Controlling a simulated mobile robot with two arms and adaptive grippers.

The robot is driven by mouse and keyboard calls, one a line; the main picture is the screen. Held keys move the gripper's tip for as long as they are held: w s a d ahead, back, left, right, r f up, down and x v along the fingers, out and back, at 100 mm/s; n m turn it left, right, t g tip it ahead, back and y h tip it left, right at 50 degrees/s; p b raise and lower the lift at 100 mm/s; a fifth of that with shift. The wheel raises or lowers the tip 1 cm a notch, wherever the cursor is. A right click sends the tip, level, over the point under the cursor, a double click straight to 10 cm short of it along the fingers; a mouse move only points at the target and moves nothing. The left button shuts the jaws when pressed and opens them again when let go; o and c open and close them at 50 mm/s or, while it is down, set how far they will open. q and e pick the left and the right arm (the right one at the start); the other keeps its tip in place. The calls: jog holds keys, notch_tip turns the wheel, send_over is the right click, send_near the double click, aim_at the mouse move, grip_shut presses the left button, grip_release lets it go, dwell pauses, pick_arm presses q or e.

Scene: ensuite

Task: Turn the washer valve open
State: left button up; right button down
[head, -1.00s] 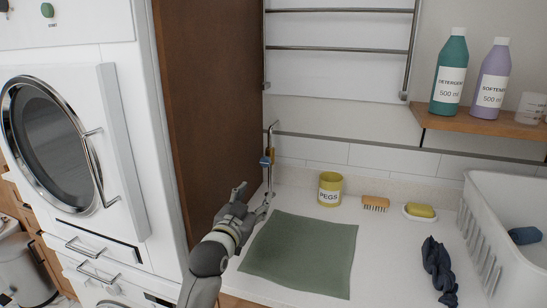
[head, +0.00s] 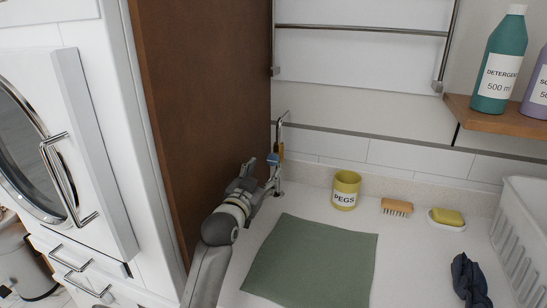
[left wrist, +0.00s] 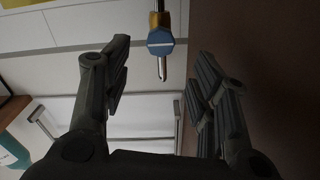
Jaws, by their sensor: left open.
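I cannot tell from the head view whether a finger touches the valve. My right gripper is not in view.
A tall brown panel (head: 205,110) stands close left of the valve. A green cloth (head: 312,262), yellow pegs pot (head: 345,189), brush (head: 396,207) and soap dish (head: 446,219) are on the counter. A white basket (head: 523,230) is at right; a wooden shelf (head: 505,119) holds bottles.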

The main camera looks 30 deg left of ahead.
aim_at(272, 160)
pick_arm(q)
jog(key=p+x, duration=0.1)
jog(key=x, duration=0.7)
jog(key=shift+w+a, duration=0.1)
jog(key=shift+w, duration=0.5)
jog(key=shift+c, duration=0.7)
jog(key=c, duration=0.9)
